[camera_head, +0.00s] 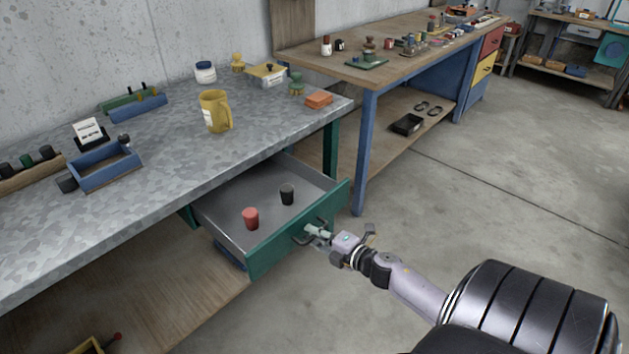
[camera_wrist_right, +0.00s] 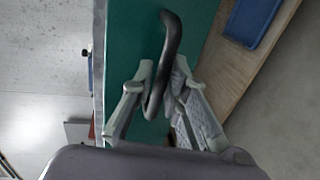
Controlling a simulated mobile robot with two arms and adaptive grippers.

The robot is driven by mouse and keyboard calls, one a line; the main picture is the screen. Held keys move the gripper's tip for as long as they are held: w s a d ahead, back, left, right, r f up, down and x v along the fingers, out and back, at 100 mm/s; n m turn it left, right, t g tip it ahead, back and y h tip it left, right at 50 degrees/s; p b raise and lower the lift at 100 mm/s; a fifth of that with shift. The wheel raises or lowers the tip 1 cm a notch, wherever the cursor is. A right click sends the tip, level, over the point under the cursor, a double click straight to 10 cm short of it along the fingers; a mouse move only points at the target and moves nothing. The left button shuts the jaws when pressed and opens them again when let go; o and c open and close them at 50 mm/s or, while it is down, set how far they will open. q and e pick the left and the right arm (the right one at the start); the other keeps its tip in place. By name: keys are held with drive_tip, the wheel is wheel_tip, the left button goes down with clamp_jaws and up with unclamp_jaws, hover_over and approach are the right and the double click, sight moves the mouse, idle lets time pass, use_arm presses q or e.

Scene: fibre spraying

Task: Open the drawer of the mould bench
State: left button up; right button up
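The mould bench (camera_head: 160,165) has a speckled grey top and green legs, and stands at the left in the head view. Its drawer (camera_head: 275,250), with a green front and grey inside, stands pulled well out below the bench top. A red cup-like piece (camera_head: 251,218) and a black one (camera_head: 287,194) are inside it. My right gripper (camera_head: 317,233) is at the dark bar handle on the drawer front. In the right wrist view its two fingers (camera_wrist_right: 162,88) are closed around the handle (camera_wrist_right: 170,35). My left gripper is not in view.
A wooden-topped bench (camera_head: 400,55) with blue legs stands behind, close to the drawer's far side. A yellow jug (camera_head: 215,110) and a blue tray (camera_head: 105,166) are on the mould bench. The concrete floor (camera_head: 470,200) in front is clear.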

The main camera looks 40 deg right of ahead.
drive_tip(key=shift+o, duration=1.3)
drive_tip(key=v, duration=1.2)
